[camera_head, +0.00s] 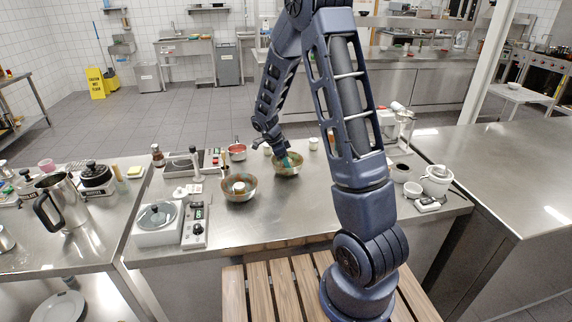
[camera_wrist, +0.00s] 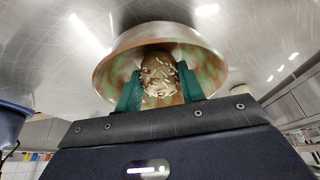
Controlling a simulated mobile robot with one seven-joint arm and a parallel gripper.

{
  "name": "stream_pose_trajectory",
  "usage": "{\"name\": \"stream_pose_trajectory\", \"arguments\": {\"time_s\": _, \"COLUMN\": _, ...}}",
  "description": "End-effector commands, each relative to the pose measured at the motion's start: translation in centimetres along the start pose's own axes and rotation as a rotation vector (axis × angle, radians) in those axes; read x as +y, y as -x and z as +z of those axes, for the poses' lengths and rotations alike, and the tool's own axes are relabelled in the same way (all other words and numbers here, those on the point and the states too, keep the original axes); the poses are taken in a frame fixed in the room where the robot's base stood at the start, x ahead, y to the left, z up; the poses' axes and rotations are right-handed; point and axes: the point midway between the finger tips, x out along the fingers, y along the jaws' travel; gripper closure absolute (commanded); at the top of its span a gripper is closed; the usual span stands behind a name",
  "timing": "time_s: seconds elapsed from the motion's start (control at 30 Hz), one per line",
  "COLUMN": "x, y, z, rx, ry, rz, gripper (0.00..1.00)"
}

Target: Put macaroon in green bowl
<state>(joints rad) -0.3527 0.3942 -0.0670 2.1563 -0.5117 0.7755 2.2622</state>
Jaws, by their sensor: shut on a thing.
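My gripper (camera_head: 286,161) reaches down into the right-hand of two metal bowls on the steel counter. This bowl (camera_head: 289,171) has a greenish and coppery inside, and it also shows in the wrist view (camera_wrist: 112,72). In the wrist view, my gripper's green fingers (camera_wrist: 160,88) are shut on a round brown piece with pale flecks, seemingly the macaroon (camera_wrist: 160,75). The macaroon appears within the bowl's rim; I cannot tell if it touches the bowl. In the head view the macaroon is not discernible.
A second metal bowl (camera_head: 239,195) with a small pale item stands to the left. A red pot (camera_head: 237,151) is behind. A scale (camera_head: 195,226) and a lidded appliance (camera_head: 158,222) stand at the left. A white mortar (camera_head: 436,180) is at the right. The front counter middle is clear.

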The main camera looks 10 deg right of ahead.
Motion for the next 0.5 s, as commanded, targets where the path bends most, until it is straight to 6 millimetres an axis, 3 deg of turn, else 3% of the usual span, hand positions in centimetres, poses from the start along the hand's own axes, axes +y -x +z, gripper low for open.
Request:
{"name": "stream_pose_trajectory", "arguments": {"time_s": 0.1, "x": 0.03, "y": -0.93, "z": 0.35, "rx": 0.000, "ry": 0.000, "rz": 0.002, "gripper": 0.83}}
{"name": "stream_pose_trajectory", "arguments": {"time_s": 0.47, "x": 0.00, "y": -1.16, "z": 0.50, "rx": 0.000, "ry": 0.000, "rz": 0.000, "gripper": 0.83}}
{"name": "stream_pose_trajectory", "arguments": {"time_s": 0.5, "x": -0.01, "y": -1.11, "z": 0.47, "rx": -0.001, "ry": 0.000, "rz": 0.000, "gripper": 0.53}}
